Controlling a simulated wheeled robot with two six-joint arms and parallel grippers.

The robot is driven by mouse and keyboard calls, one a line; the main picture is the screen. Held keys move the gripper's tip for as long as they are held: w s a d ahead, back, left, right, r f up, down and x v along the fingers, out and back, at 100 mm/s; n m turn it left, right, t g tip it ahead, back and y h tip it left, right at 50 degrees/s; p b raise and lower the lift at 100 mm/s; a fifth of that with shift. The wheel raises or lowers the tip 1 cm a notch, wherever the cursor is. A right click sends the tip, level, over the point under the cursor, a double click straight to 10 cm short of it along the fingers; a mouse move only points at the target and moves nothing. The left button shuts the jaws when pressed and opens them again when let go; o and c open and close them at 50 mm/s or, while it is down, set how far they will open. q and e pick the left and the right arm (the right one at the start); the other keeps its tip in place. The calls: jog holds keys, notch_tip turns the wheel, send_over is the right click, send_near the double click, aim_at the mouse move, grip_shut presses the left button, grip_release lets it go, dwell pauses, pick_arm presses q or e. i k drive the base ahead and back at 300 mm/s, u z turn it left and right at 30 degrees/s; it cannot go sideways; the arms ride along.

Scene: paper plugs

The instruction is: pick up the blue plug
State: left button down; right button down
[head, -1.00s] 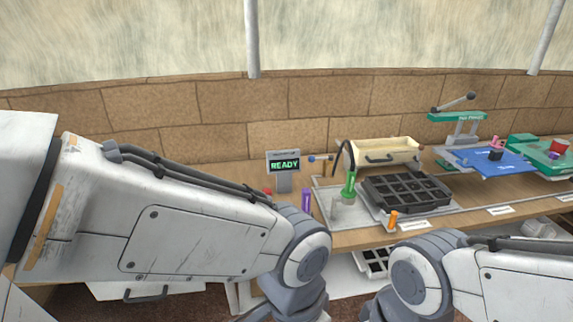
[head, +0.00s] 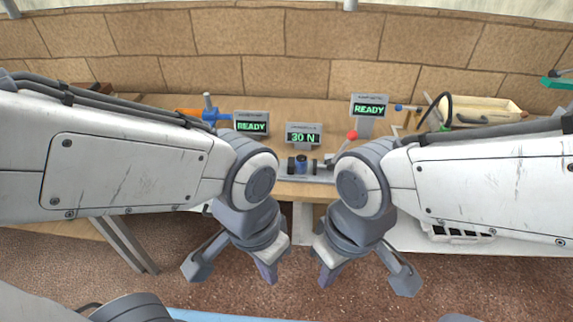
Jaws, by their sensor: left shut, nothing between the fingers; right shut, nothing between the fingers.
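A small blue cylinder (head: 301,161), which looks like the blue plug, stands upright between dark jaws of a small bench fixture (head: 318,176), below the "30 N" display. It is partly hidden by the fixture. My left gripper (head: 269,274) points down in front of the table, below and left of the fixture; it is shut and empty. My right gripper (head: 327,277) hangs likewise, below and right of the fixture, shut and empty. Both are apart from the cylinder.
A "30 N" display (head: 303,136) stands behind the fixture, between two "READY" displays (head: 252,123) and (head: 369,109). A red-knobbed lever (head: 351,135) rises at the fixture's right.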

aim_at(302, 160)
jog(key=z, duration=0.25)
jog(key=k, duration=0.4)
jog(key=u, duration=1.3)
jog(key=i, duration=1.3)
jog(key=z, duration=0.65)
